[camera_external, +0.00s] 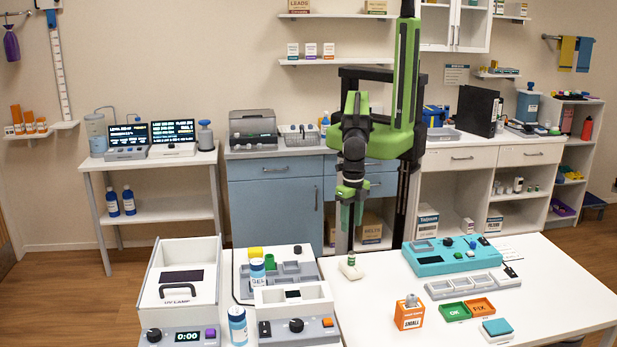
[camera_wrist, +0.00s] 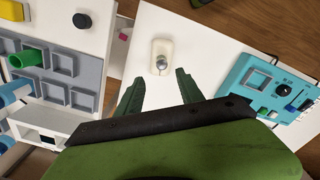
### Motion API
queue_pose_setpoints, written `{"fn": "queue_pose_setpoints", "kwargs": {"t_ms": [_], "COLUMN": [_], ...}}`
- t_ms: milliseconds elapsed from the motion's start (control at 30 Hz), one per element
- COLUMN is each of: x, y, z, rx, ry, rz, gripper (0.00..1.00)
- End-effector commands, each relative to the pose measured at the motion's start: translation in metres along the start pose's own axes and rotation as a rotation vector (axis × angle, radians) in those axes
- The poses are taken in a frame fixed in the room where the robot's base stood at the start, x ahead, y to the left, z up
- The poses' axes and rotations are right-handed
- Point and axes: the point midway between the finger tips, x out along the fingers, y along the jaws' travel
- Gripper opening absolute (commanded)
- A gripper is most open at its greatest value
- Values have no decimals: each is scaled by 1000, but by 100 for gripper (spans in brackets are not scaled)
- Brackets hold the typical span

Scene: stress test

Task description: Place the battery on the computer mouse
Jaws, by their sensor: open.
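A cream computer mouse (camera_external: 355,273) lies on the white table below my gripper. A small battery (camera_external: 351,258) with a dark green band stands upright, and it appears to rest on the mouse. In the wrist view the mouse (camera_wrist: 162,43) lies ahead of my fingertips, with the battery's silver end (camera_wrist: 161,63) over its nearer half. My gripper (camera_external: 349,222) points down above the battery, apart from it. In the wrist view the two green fingers of my gripper (camera_wrist: 158,88) are spread with nothing between them.
A teal device (camera_external: 440,258) stands right of the mouse, with a grey tray (camera_external: 470,286) before it. An orange box (camera_external: 409,314) and green and orange bins (camera_external: 467,309) are nearer the front. Grey compartment equipment (camera_external: 285,272) stands to the left. The table around the mouse is clear.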

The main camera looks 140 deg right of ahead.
Motion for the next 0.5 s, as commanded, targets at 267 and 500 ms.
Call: {"fn": "queue_pose_setpoints", "kwargs": {"t_ms": [267,500], "x": [0,0], "y": [42,41], "z": [203,297], "rx": [866,1337], "ry": [0,0], "rz": [0,0], "gripper": [44,44]}}
